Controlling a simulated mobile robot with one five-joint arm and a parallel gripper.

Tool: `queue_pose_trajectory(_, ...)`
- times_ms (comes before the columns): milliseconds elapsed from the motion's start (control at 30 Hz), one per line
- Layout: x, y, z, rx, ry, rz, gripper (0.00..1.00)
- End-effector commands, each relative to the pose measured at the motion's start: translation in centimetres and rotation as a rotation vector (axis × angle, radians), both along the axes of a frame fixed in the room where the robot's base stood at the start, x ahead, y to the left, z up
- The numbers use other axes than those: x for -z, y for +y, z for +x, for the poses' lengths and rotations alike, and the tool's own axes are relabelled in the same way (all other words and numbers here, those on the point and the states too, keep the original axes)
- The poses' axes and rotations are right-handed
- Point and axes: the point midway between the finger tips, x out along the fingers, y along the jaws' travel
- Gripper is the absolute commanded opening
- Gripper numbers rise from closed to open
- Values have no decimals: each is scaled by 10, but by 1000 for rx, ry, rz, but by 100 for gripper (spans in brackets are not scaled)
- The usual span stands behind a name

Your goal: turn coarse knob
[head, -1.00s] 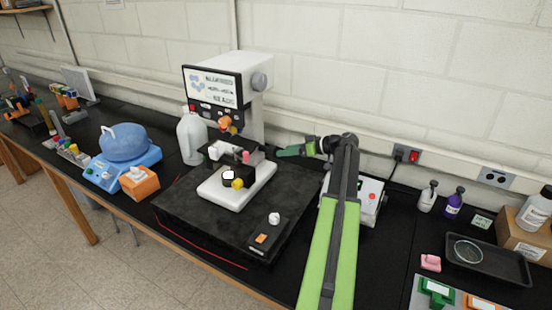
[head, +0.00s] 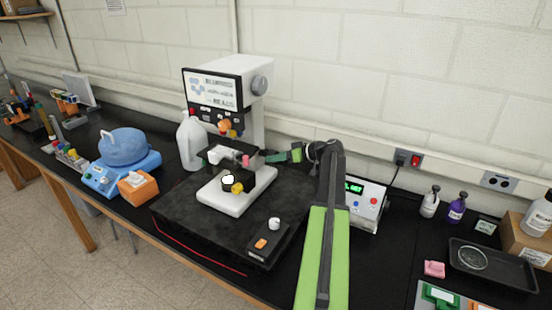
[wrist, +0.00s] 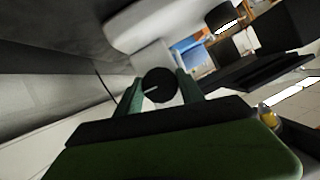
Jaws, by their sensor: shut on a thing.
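The microscope (head: 257,88) stands on the bench with a screen on its head and a white base. My gripper (head: 266,156) reaches its right side from the right. In the wrist view the coarse knob (wrist: 158,86) is a round black disc with a short white line on its face. It sits between the two green fingers of my gripper (wrist: 160,80), one on each side, and they are shut on it. In the head view the knob is too small and hidden to make out clearly.
A white control box (head: 366,204) with a green display stands right of my arm. A white jug (head: 191,142) stands left of the microscope. A dark slab (head: 190,215) lies under the microscope, with a small controller (head: 268,243) on its front right.

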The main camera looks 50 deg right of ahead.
Motion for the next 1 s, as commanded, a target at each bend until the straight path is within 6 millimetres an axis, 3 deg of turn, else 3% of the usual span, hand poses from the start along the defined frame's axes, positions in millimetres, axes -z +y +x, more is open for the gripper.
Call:
queue_pose_trajectory(133,0,3,-2,1,0,0,5)
queue_pose_trajectory(467,1,-2,-2,0,16,66,5)
queue_pose_trajectory(1000,4,-4,-2,2,115,459,5)
